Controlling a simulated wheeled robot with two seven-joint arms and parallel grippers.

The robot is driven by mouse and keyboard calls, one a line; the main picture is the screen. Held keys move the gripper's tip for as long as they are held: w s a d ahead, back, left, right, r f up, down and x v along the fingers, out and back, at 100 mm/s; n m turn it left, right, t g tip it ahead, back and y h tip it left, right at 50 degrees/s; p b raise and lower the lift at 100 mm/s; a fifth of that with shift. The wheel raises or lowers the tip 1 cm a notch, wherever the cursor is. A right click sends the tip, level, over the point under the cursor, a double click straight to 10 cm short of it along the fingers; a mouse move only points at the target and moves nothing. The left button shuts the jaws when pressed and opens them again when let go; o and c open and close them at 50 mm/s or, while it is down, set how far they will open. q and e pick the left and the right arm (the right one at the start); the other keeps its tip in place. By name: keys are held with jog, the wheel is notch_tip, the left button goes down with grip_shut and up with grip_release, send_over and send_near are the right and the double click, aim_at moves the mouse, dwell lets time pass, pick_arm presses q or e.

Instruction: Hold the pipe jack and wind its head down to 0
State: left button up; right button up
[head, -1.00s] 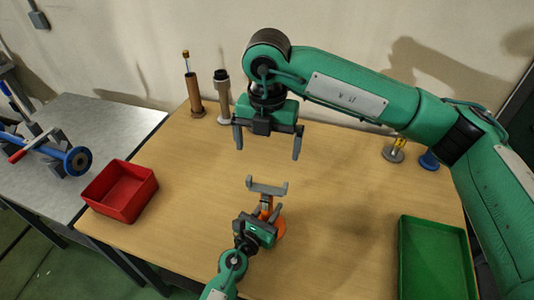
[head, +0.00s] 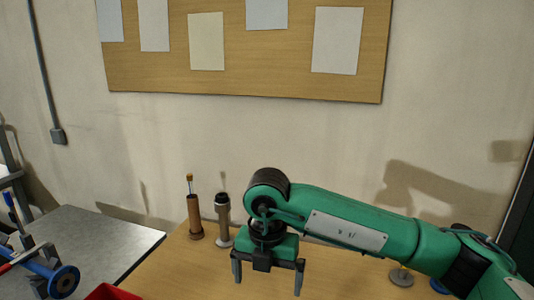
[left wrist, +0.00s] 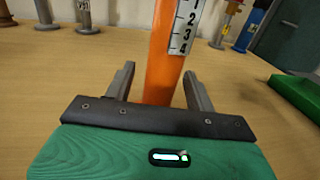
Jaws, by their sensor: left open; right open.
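The pipe jack shows in the left wrist view as an orange post (left wrist: 168,60) with a white scale strip (left wrist: 186,25) numbered down to 4. Its head is above the top of that view and cannot be seen. My left gripper (left wrist: 160,82) is open, with one finger on each side of the post; I cannot tell whether they touch it. The jack and my left gripper are outside the head view. My right gripper (head: 268,278) is open and empty, pointing down over the table in the head view.
A red bin (head: 110,292) shows at the bottom edge. A green tray (left wrist: 296,98) lies right in the left wrist view. A grey bench (head: 95,245) stands left.

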pick_arm(q)
jog(key=v, duration=1)
jog(key=shift+s, duration=0.3)
jog(key=o, duration=0.4)
jog(key=shift+a, duration=0.1)
jog(key=shift+b+v, duration=1.55)
jog(key=shift+v, duration=2.15)
jog(key=shift+s+a+r+b, duration=0.3)
jog(key=shift+s, duration=0.4)
